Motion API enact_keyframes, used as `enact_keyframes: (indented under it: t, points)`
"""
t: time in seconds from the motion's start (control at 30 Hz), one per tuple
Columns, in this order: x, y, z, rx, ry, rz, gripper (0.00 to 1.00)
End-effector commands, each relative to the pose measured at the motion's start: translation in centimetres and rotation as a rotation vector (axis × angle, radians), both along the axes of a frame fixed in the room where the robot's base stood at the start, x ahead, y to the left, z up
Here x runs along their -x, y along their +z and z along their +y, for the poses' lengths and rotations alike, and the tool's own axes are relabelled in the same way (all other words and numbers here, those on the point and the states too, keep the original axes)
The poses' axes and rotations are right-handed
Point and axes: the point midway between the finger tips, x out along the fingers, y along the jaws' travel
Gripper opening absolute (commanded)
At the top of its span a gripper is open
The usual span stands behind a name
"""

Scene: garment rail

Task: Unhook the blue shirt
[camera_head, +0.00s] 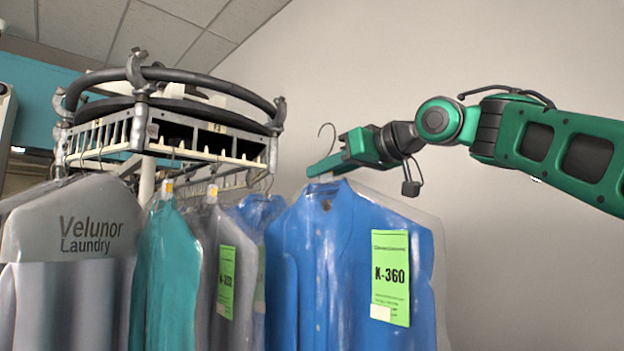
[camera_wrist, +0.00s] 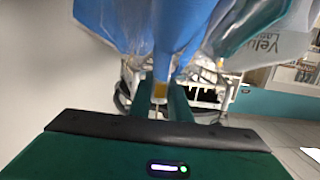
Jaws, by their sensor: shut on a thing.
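The blue shirt (camera_head: 325,265) hangs in a clear plastic cover with a green K-360 tag (camera_head: 390,278), right of the rail (camera_head: 205,140). My gripper (camera_head: 322,168) is shut on the hanger neck just above the collar. The hanger's wire hook (camera_head: 326,132) stands up above my gripper, bare and visibly apart from the rail. In the wrist view, the two fingers of my gripper (camera_wrist: 160,98) close around the hanger neck, with a yellow piece (camera_wrist: 160,90) between them and the blue shirt (camera_wrist: 178,35) beyond. The lower end of the shirt is out of view.
The wall to the right is clear.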

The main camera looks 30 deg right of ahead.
Motion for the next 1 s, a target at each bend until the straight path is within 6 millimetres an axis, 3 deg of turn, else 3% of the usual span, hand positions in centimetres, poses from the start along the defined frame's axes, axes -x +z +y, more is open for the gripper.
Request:
enact_keyframes:
  t: [1.0]
  points:
    - [8.3, 0.1, -2.7, 0.000, 0.000, -0.003, 0.00]
